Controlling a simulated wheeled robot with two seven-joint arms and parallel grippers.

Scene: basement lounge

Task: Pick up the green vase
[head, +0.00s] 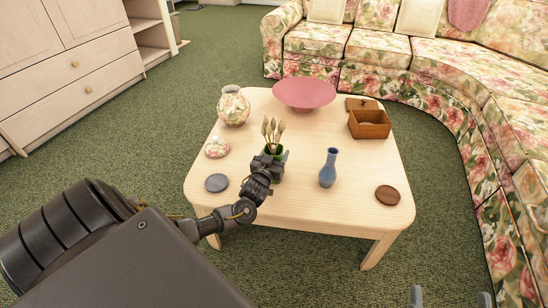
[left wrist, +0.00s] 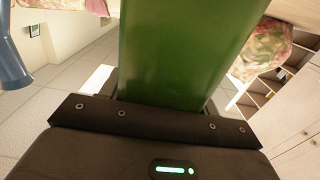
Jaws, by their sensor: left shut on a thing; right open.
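The green vase (head: 281,152) holds several pale dried buds (head: 272,130) and is near the middle of the table, mostly hidden behind my left gripper (head: 268,161). My left gripper is shut on it. In the left wrist view the green vase (left wrist: 185,45) fills the centre, between the jaws. The head view does not clearly show whether its base touches the table. My right gripper (head: 451,299) shows only its fingertips at the bottom right edge; they are apart and empty, away from the table.
On the wooden table (head: 310,205) stand a blue vase (head: 328,168), a floral vase (head: 233,106), a pink bowl (head: 304,93), a wooden box (head: 369,125), a floral lidded dish (head: 217,147), a grey disc (head: 216,183) and a brown disc (head: 388,195). A floral sofa (head: 380,48) curves behind.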

